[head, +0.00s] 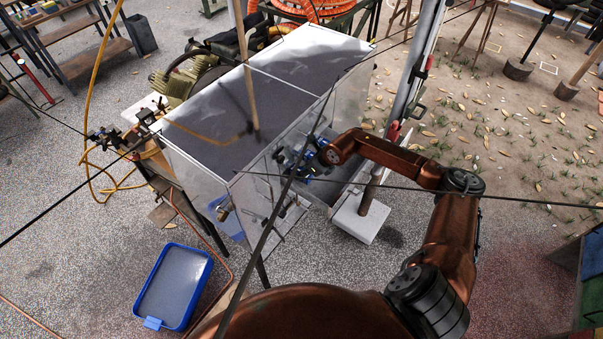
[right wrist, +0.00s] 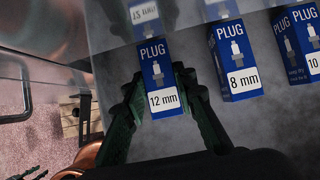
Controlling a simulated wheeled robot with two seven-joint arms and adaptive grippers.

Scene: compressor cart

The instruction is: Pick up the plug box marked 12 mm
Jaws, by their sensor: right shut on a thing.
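The plug box marked 12 mm (right wrist: 155,60) is blue and white with a spark plug picture; it stands in the middle of the right wrist view. My right gripper (right wrist: 163,84) has its dark green fingers on both sides of this box and is shut on it. In the head view my right gripper (head: 306,163) reaches into the open side of the grey metal cabinet (head: 200,165), where the small blue boxes are partly hidden. I cannot tell whether the held box is clear of the surface under it. My left gripper does not show.
A plug box marked 8 mm (right wrist: 233,60) stands right of the held one, and one marked 10 (right wrist: 298,45) farther right. The cabinet's walls and top lie close around my right gripper. A blue tray (head: 205,262) lies on the floor at front left. Dark cables cross the head view.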

